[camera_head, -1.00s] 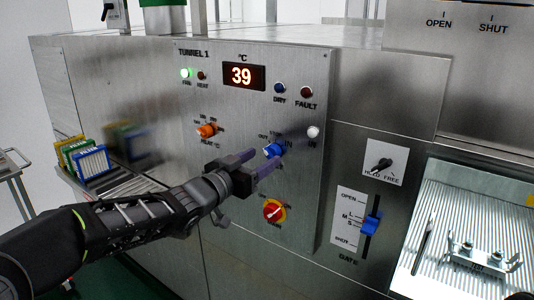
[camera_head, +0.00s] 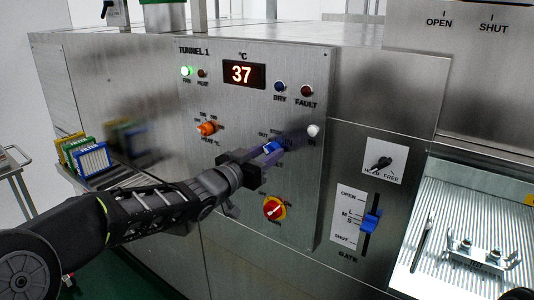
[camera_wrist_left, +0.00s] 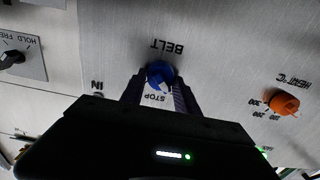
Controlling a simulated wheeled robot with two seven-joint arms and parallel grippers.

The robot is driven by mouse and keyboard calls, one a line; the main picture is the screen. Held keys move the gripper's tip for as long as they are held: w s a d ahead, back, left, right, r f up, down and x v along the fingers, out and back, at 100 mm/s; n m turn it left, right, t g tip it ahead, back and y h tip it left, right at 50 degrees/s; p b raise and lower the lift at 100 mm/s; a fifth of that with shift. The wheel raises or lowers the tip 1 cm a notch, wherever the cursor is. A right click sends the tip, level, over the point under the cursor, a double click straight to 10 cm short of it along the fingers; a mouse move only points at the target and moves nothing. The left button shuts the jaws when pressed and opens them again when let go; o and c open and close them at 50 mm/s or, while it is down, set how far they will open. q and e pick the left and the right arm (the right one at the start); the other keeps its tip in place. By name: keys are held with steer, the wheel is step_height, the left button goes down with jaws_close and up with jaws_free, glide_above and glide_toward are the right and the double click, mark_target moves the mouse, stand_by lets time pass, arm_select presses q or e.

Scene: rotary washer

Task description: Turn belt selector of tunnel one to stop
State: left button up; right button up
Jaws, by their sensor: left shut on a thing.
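The tunnel one panel (camera_head: 255,200) carries a blue belt selector knob (camera_head: 272,147), with the labels BELT, STOP and IN around it. My left gripper (camera_head: 268,150) is shut on this knob, a finger on either side. In the left wrist view, turned upside down, the blue knob (camera_wrist_left: 160,74) sits between the fingers (camera_wrist_left: 157,92). Its white mark lies on the side near the STOP label, slightly off to one side. The gripper hides part of the panel and lettering. My right gripper is not in view.
An orange heat knob (camera_head: 207,129) is left of the gripper and a red-yellow switch (camera_head: 274,208) below it. A white button (camera_head: 313,131) is to the right. The gate slider (camera_head: 371,221) and hold/free knob (camera_head: 382,163) are further right. Coloured racks (camera_head: 82,156) stand left.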

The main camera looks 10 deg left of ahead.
arm_select(q)
jaws_close()
steer(key=shift+s+d+f+m+b, duration=0.1)
steer(key=shift+m+b, duration=3.2)
steer(key=shift+m, duration=1.1)
